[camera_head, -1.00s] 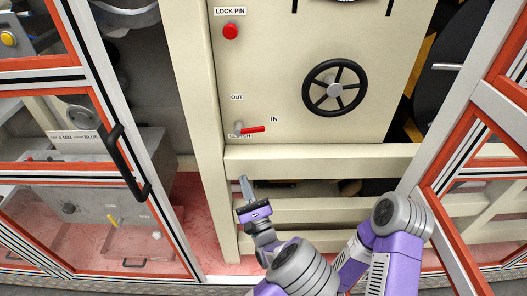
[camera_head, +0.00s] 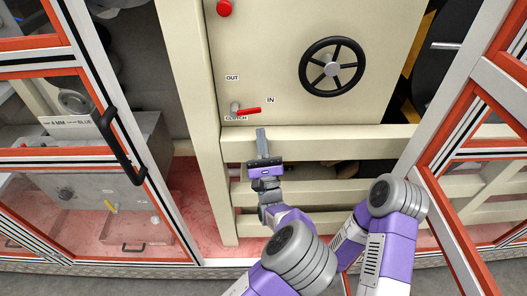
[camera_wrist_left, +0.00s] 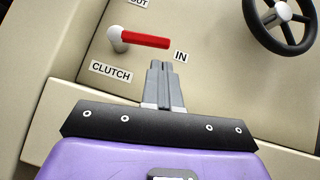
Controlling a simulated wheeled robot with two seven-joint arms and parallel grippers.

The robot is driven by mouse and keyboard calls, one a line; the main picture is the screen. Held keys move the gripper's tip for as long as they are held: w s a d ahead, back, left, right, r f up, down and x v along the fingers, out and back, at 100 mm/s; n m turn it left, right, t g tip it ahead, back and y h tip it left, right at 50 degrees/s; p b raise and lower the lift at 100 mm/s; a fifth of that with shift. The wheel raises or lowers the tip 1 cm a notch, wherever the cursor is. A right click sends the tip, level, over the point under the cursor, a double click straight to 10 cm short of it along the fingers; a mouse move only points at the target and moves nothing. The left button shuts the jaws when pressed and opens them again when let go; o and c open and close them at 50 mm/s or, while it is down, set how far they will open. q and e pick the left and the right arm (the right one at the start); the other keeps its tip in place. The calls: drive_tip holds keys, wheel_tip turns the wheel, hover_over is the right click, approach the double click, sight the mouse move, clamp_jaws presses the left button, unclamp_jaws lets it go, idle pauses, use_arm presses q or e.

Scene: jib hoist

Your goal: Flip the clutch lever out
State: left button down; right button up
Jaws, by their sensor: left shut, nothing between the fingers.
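The clutch lever (camera_head: 246,111) has a red handle on a pale round pivot, on the cream panel. The handle points right, toward the IN label (camera_head: 270,100); the OUT label (camera_head: 232,78) is above the pivot. In the left wrist view the red handle (camera_wrist_left: 146,40) lies just ahead of the fingertips, above the CLUTCH label (camera_wrist_left: 111,71). My left gripper (camera_head: 261,131) is shut and empty, just below the lever, and no contact shows. Its closed fingers (camera_wrist_left: 158,66) point up toward the handle's right end. My right gripper is not in view.
A black handwheel (camera_head: 332,67) is on the panel to the right of the lever. A red lock pin knob (camera_head: 224,8) is above. A cream beam (camera_head: 330,138) runs below the panel. Framed glass doors with a black handle (camera_head: 122,147) stand at left.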

sight(259, 109)
use_arm(q)
drive_tip(key=shift+x, duration=1.85)
